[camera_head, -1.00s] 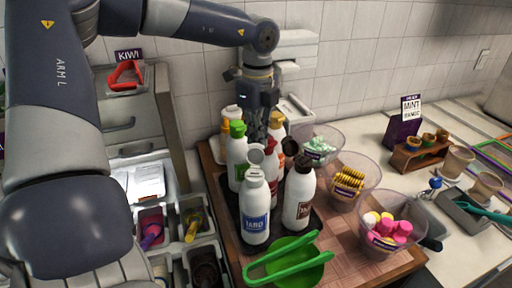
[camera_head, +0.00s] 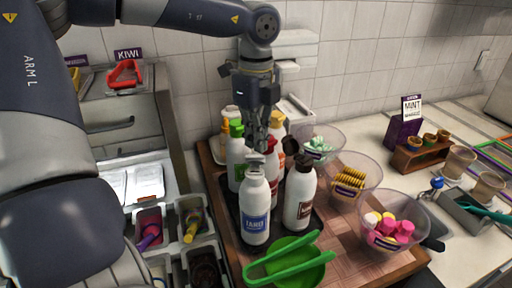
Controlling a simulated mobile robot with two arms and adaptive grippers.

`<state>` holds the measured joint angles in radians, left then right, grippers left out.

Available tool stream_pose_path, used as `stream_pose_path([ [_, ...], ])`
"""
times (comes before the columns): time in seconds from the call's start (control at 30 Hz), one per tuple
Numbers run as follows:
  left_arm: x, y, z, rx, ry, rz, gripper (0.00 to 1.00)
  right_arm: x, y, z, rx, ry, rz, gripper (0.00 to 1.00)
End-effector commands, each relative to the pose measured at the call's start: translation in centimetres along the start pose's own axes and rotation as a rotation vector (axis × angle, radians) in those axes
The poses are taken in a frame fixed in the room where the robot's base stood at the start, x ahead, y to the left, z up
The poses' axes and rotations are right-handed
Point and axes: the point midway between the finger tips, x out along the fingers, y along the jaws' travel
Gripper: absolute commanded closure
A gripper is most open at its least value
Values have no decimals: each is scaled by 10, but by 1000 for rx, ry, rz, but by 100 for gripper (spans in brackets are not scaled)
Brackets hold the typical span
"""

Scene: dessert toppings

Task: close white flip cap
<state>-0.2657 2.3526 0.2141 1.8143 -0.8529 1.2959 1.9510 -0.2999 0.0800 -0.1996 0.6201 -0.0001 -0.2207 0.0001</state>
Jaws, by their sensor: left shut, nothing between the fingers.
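A white bottle with a blue label (camera_head: 256,212) stands at the front of a group of bottles on a dark tray. Its white flip cap (camera_head: 256,163) is on top, just under my left gripper. The gripper partly covers the cap, so I cannot tell whether the lid is fully down. My left gripper (camera_head: 258,147) points downward, shut and empty, with its tips at or just above the cap. I cannot tell whether they touch it. My right gripper is not in view.
A white bottle with a brown label and dark cap (camera_head: 300,195) stands close on the right. A green-capped bottle (camera_head: 236,155) is behind left. Green tongs (camera_head: 275,264) lie on a green dish in front. Clear bowls of toppings (camera_head: 392,222) stand on the right.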

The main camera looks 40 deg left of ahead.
Motion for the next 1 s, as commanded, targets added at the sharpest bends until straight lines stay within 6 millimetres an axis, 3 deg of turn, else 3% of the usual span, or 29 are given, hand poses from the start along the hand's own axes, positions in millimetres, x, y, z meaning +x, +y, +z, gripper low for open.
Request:
stream_pose_path([
  [0.37,1,2,-1,0,0,0,100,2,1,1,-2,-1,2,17],
  [1.0,4,33,-25,0,0,-1,100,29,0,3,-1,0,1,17],
])
